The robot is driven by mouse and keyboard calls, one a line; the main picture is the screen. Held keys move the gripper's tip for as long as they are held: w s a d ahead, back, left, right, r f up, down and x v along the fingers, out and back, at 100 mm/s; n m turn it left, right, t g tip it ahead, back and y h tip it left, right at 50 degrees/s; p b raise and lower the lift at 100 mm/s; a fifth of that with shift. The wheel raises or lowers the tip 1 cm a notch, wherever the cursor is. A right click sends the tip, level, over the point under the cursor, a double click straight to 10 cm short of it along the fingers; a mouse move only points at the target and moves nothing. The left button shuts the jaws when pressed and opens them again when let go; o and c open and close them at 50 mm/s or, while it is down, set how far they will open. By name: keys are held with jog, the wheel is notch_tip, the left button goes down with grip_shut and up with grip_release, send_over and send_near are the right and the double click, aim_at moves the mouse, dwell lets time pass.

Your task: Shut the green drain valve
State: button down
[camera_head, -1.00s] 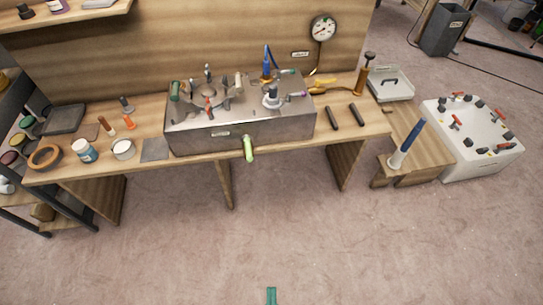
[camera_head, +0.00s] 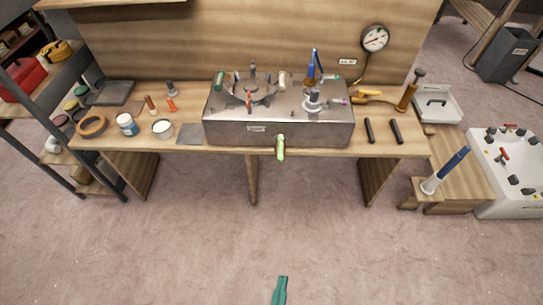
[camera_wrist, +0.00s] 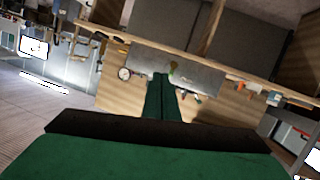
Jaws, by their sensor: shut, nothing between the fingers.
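The green drain valve (camera_head: 281,147) has a light green lever on the front face of the grey metal box (camera_head: 230,133). The lever hangs downward past the bench's front edge. My gripper (camera_head: 280,290) is dark green and shows at the bottom of the head view, over the floor and well apart from the valve. In the wrist view my gripper's fingers (camera_wrist: 161,80) are together and empty, and they point toward the bench. The valve lever (camera_wrist: 173,67) shows small and blurred just beyond the fingertips in that picture.
The wooden bench (camera_head: 400,150) carries jars, a dark tray (camera_head: 108,92) and two black grips (camera_head: 369,130). A gauge (camera_head: 375,39) hangs on the back panel. A low step with a blue-handled tool (camera_head: 445,171) stands at right. The floor before the bench is clear.

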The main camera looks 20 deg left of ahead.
jog(key=w+a+f+n+y, duration=0.1)
jog(key=w+a+f+n, duration=0.2)
jog(key=w+a+n, duration=0.35)
jog(key=w+a+f+n, duration=0.3)
jog(key=w, duration=0.7)
jog(key=w+a+r+n+t+h, duration=0.1)
jog(key=w+a+r+n, duration=0.1)
jog(key=w+a+r, duration=0.2)
jog(key=w+a+r+n+t, duration=0.1)
jog(key=w+a+r, duration=0.2)
jog(key=w+a, duration=0.2)
jog(key=w, duration=0.2)
jog(key=shift+w+a+r+n+h, duration=0.15)
jog(key=shift+w+r+n+h, duration=0.2)
jog(key=shift+w+r+h, duration=0.05)
